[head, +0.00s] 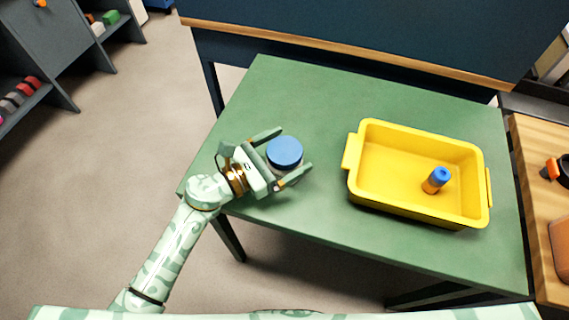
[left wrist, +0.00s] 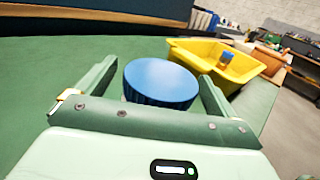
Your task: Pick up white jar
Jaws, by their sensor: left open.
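The jar (head: 285,152) stands upright on the green table, seen from above mostly as its round blue lid. A little of its pale body shows below the lid in the head view. My left gripper (head: 290,152) is open, with one finger on each side of the jar. In the left wrist view the blue lid (left wrist: 160,82) sits between the two green fingers, and the jar's body is mostly hidden by the lid and gripper. I cannot tell whether the fingers touch it. My right gripper is not in view.
A yellow tray (head: 363,190) stands on the green table (head: 300,90) to the right, with an orange bottle with a blue cap (head: 437,180) in it. The table's back left is clear. A dark blue panel (head: 370,35) rises behind the table. A wooden counter (head: 535,200) is at far right.

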